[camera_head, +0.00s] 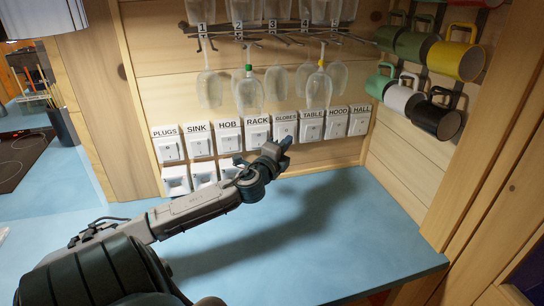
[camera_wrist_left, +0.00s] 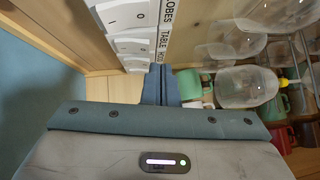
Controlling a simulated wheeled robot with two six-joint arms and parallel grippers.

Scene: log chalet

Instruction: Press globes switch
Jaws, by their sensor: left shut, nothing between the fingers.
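The white GLOBES switch (camera_head: 285,130) is in the row of labelled switches on the wooden back wall, between RACK and TABLE. In the left wrist view the GLOBES switch (camera_wrist_left: 125,15) is at the top, partly cut off by the edge, with its label beside it. My left gripper (camera_head: 284,143) is shut and empty, its tips just below and in front of the GLOBES switch in the head view. I cannot tell whether they touch it. The shut fingers also show in the left wrist view (camera_wrist_left: 160,84). My right gripper is not in view.
The RACK switch (camera_head: 257,134) and TABLE switch (camera_head: 311,129) flank it. White sockets (camera_head: 204,173) sit below on the left. Stemmed glasses (camera_head: 248,92) hang above, and mugs (camera_head: 437,116) hang at the right. The blue counter (camera_head: 350,230) is mostly clear.

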